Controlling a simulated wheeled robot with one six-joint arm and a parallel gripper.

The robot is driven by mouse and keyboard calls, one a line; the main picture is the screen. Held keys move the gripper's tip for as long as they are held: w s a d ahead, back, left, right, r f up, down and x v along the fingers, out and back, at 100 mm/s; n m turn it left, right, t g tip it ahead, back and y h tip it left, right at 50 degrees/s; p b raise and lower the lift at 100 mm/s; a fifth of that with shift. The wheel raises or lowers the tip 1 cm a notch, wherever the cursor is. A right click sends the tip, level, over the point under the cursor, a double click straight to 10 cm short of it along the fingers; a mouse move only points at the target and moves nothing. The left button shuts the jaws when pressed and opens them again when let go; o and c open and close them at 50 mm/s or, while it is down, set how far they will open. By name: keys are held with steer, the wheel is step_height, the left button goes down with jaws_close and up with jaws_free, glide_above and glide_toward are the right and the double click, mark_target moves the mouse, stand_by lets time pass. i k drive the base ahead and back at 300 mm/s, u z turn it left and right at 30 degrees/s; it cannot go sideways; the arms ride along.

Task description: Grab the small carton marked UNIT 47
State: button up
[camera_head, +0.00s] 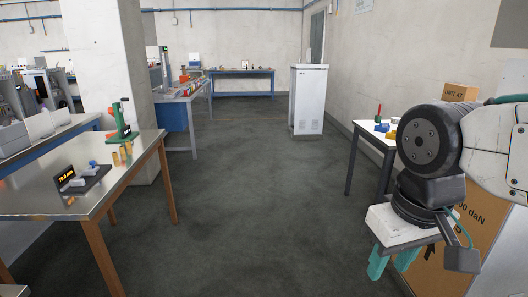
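A small brown carton (459,92) with lettering that seems to read UNIT 47 shows at the right, behind my arm. My arm's dark joint covers its lower part, so what it rests on is hidden. My gripper (392,263) hangs at the lower right with its two teal fingers pointing down. The fingers are apart with nothing visible between them, so it is open. It is well below the carton in the picture and nearer to me.
A large cardboard box (455,262) stands at the lower right behind my gripper. A small table (366,130) with small coloured items is left of my arm. A metal-topped bench (120,178) is at the left. A white cabinet (308,100) stands farther back. The middle floor is clear.

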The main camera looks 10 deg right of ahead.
mark_target(453, 91)
steer(key=z, duration=0.8)
steer(key=i, duration=1.35)
steer(key=z, duration=1.05)
